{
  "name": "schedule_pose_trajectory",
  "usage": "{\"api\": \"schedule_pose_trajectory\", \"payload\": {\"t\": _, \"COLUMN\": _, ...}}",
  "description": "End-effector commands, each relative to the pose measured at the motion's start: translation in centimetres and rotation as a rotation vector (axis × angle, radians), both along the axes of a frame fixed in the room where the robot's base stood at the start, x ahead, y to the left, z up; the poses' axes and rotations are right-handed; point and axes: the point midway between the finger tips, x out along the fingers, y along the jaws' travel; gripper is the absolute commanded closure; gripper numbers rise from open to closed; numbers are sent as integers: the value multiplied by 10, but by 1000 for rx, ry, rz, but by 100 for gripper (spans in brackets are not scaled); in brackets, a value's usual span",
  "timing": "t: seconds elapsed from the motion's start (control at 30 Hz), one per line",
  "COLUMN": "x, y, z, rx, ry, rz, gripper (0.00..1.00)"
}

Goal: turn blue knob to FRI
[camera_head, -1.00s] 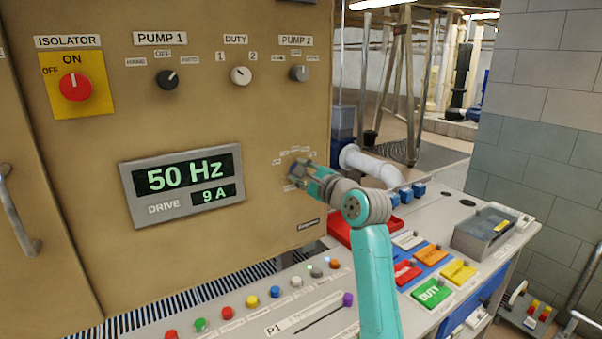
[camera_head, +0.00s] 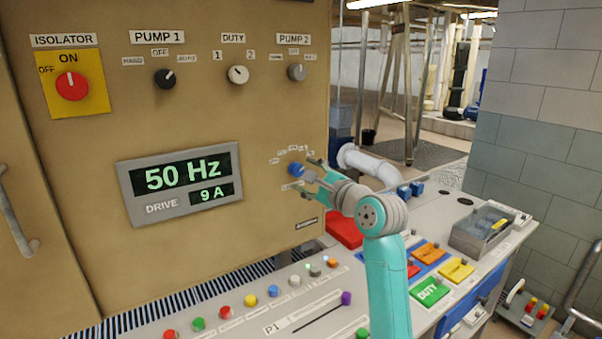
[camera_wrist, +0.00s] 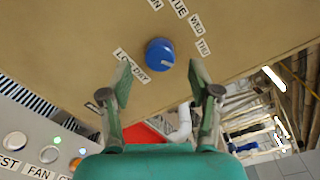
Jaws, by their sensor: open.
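The blue knob (camera_head: 296,169) sits on the tan cabinet front, right of the drive display, and in the wrist view (camera_wrist: 159,53) it lies just beyond my fingertips. My gripper (camera_head: 307,178) is open and empty, its fingers spread to either side and apart from the knob, as the wrist view (camera_wrist: 161,80) also shows. Day labels ring the knob; TUE (camera_wrist: 180,8), WED (camera_wrist: 196,24) and THU (camera_wrist: 203,47) are readable. A larger label (camera_wrist: 131,65) ending in DAY is at its lower left.
The drive display (camera_head: 182,183) reads 50 Hz. Other knobs, including the red isolator (camera_head: 72,86), are above. Below is a desk with coloured buttons, a purple-topped slider (camera_head: 346,298) and a red tray (camera_head: 345,230). A white pipe (camera_head: 370,165) stands behind the cabinet's right edge.

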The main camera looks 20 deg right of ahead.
Motion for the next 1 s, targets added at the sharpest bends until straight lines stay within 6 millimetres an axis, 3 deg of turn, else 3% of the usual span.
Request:
{"api": "schedule_pose_trajectory", "payload": {"t": 0.2, "x": -42, "y": -16, "z": 0, "rx": 0, "ry": 0, "rz": -4, "gripper": 38}}
{"api": "schedule_pose_trajectory", "payload": {"t": 0.4, "x": -66, "y": -24, "z": 1, "rx": 0, "ry": 1, "rz": -2, "gripper": 38}}
{"api": "schedule_pose_trajectory", "payload": {"t": 1.0, "x": -75, "y": -26, "z": 1, "rx": 1, "ry": 1, "rz": -2, "gripper": 38}}
